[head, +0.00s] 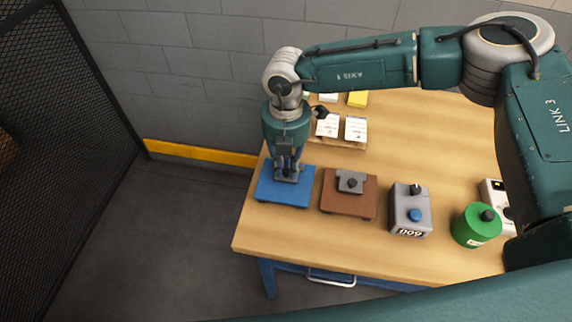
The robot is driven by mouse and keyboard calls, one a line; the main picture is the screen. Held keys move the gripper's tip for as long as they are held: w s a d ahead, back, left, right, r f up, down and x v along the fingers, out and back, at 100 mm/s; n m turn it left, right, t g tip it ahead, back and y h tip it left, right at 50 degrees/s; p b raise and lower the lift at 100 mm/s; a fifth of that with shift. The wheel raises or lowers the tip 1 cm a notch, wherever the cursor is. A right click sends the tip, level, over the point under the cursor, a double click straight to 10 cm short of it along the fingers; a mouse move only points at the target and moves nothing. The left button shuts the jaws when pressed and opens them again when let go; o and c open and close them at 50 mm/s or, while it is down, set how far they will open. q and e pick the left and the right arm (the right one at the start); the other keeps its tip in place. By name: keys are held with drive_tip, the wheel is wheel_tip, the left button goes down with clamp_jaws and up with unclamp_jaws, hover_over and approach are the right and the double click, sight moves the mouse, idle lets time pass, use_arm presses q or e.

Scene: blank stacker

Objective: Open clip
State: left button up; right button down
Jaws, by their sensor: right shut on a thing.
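My right gripper (287,177) points down over a blue block (285,196) at the left end of the table. It is shut on a small grey part on top of that block, which looks like the clip. The fingers hide most of this part, so I cannot tell whether the clip is open or closed. A brown block (347,203) beside it bears a similar grey piece (350,181) with a dark knob. My left gripper is not in view.
White cards (355,128) and a yellow block (357,99) lie behind. A grey wall stands at the back.

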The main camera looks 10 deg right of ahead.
drive_tip(key=shift+w, duration=0.1)
drive_tip(key=shift+w+d+r+g+y+b, duration=0.15)
drive_tip(key=shift+w+g+y+b, duration=0.2)
drive_tip(key=shift+g+b, duration=0.4)
drive_tip(key=shift+w+d+r+g+y+b, duration=0.1)
drive_tip(key=shift+w+g+y+b, duration=0.25)
drive_tip(key=shift+g, duration=0.6)
drive_tip(key=shift+w+d+g+b, duration=0.1)
drive_tip(key=shift+w+g+b, duration=0.2)
drive_tip(key=shift+g+b, duration=0.45)
drive_tip(key=w+g+b, duration=0.1)
drive_tip(key=b, duration=0.3)
drive_tip(key=shift+d+f+b, duration=0.1)
drive_tip(key=shift+d+b, duration=0.05)
drive_tip(key=shift+b, duration=0.2)
drive_tip(key=shift+r+g+y+b, duration=0.25)
drive_tip(key=shift+g+y+b, duration=0.15)
drive_tip(key=shift+b, duration=0.6)
drive_tip(key=shift+s+r, duration=0.1)
